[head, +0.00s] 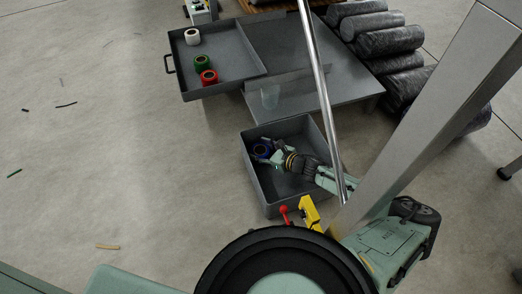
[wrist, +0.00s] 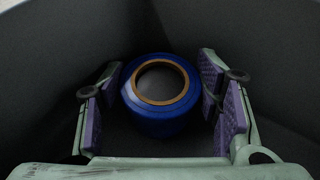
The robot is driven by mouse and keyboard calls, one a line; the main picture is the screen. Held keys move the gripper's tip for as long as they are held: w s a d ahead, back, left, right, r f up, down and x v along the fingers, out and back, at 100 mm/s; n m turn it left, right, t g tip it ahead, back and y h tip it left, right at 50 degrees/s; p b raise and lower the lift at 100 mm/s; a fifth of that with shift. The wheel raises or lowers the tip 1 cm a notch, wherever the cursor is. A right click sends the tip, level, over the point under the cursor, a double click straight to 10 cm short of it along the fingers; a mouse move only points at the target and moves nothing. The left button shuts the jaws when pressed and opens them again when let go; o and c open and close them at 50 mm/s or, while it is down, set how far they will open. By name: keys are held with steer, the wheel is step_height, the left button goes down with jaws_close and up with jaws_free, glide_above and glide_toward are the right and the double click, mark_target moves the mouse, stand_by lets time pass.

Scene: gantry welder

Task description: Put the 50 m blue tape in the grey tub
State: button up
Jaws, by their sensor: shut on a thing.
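The blue tape (wrist: 160,118) is a roll with a tan inner core, seen end-on between my two purple-padded fingers in the wrist view. It also shows in the head view (head: 261,151) as a small blue roll at the tip of my gripper (head: 266,154). My gripper is shut on the tape's sides. The grey tub (head: 266,198) stands on the floor, and my gripper reaches into its opening. Dark grey tub walls surround the tape in the wrist view. I cannot tell whether the tape touches the tub floor.
A grey drawer tray (head: 226,80) holds a white roll (head: 192,37), a green roll (head: 202,62) and a red roll (head: 208,77). Dark rolls (head: 385,50) are stacked at back right. Floor on the left is mostly clear.

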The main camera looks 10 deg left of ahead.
steer(key=o, duration=1)
steer(key=shift+d+r, duration=0.1)
steer(key=shift+r, duration=0.05)
steer(key=shift+p+v, duration=1.6)
steer(key=shift+v, duration=4.3)
steer(key=shift+s, duration=0.1)
